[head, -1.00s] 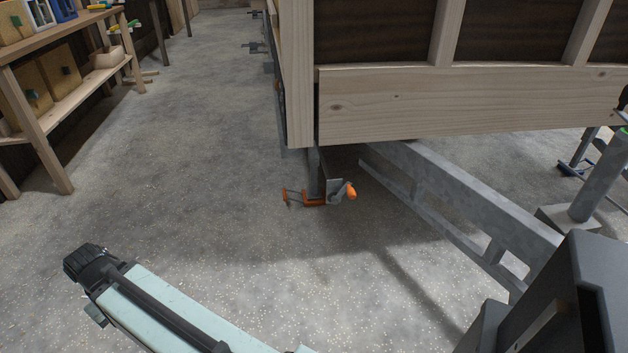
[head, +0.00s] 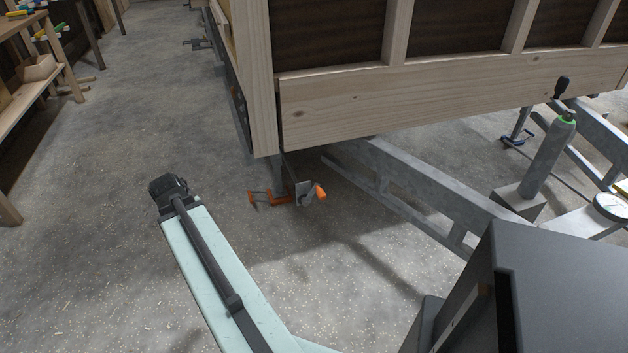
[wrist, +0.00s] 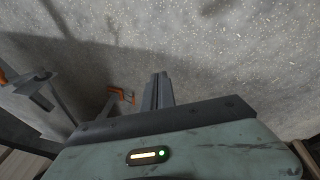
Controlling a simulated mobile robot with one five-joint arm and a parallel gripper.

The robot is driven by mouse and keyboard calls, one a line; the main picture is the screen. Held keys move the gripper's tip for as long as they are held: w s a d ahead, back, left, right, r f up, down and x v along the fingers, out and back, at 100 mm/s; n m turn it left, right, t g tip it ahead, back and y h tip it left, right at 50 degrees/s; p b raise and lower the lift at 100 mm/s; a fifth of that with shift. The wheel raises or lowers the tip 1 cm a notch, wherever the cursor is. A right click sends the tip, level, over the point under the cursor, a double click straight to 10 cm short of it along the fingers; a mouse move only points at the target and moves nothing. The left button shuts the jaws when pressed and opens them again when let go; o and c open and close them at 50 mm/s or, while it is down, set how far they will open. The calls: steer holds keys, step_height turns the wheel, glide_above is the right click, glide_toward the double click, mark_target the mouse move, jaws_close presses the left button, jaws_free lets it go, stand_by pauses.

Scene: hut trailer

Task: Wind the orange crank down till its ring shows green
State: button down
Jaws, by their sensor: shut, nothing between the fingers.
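The orange crank (head: 320,193) is low under the near corner of the trailer in the head view, with an orange knob, a grey bracket and an orange foot (head: 265,198) beside it. Its ring cannot be made out. Orange parts also show left of my fingers in the wrist view (wrist: 116,96). My gripper (wrist: 160,77) is shut and empty there, pointing over the concrete floor, apart from the orange parts. In the head view, my arm reaches up on the left of the crank; the fingers cannot be made out.
The timber trailer wall (head: 440,95) overhangs the crank. A grey drawbar (head: 420,195) runs to its right. A grey post (head: 545,155) with a green ring and black handle stands at right. A workbench (head: 25,85) is at far left. The floor left of the crank is clear.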

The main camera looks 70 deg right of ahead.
steer(key=s+d+r+m+h+p, duration=0.1)
steer(key=s+d+r+m+p, duration=0.15)
steer(key=s+d, duration=0.45)
steer(key=s+d+r+m+h+p, duration=0.1)
steer(key=s+d+r, duration=0.3)
steer(key=d, duration=0.5)
steer(key=m+g+b, duration=0.2)
steer(key=b, duration=0.8)
glide_above(315, 191)
steer(key=s+a, duration=0.2)
steer(key=a, duration=0.3)
steer(key=shift+f, duration=4.25)
steer(key=shift+a+n+h, duration=0.1)
steer(key=shift+n+h, duration=0.15)
steer(key=shift+h, duration=0.15)
steer(key=shift+w+p, duration=0.1)
steer(key=shift+p, duration=0.2)
